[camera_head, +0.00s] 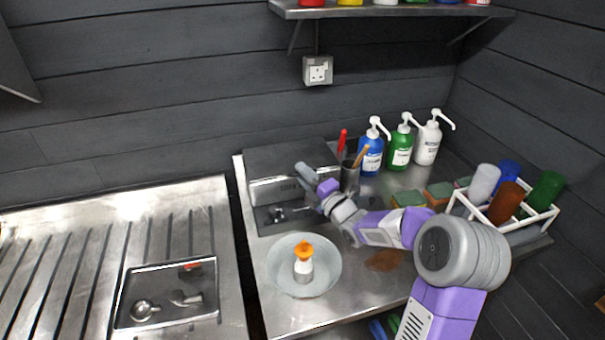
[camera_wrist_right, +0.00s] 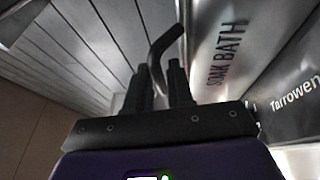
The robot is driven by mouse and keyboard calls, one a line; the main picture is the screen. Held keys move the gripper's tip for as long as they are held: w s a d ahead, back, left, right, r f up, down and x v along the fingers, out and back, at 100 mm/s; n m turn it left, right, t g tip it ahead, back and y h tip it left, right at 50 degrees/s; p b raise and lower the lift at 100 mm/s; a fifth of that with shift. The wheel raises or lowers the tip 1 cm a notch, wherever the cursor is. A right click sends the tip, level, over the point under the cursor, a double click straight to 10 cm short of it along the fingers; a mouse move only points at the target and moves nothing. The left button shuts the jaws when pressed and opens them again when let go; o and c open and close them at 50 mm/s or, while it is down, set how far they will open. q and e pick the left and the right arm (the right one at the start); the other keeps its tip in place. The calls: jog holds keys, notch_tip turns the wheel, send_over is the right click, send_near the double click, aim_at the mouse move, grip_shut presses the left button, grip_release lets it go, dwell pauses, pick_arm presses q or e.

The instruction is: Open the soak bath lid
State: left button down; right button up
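The soak bath (camera_head: 262,160) is a grey metal box at the back left of the right-hand counter. Its lid looks down. The words SOAK BATH show on its front (camera_wrist_right: 222,58) in the right wrist view. My right gripper (camera_head: 309,178) is at the front right of the box. In the wrist view its two dark fingers (camera_wrist_right: 160,82) stand close together, with the bent dark bar of the lid handle (camera_wrist_right: 166,42) between them. They look shut on it, though the contact is partly hidden. My left gripper is not in view.
A round bowl (camera_head: 280,283) with an orange-topped white bottle (camera_head: 303,265) stands in front of the bath. A utensil pot (camera_head: 350,178), pump bottles (camera_head: 400,147) and a white rack of tumblers (camera_head: 540,217) stand right. A shelf (camera_head: 390,12) hangs above. The left drainer has a tray (camera_head: 128,300).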

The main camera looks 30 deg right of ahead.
jog(key=shift+w, duration=0.3)
grip_shut()
jog(key=shift+a+r, duration=0.1)
jog(key=shift+r, duration=0.1)
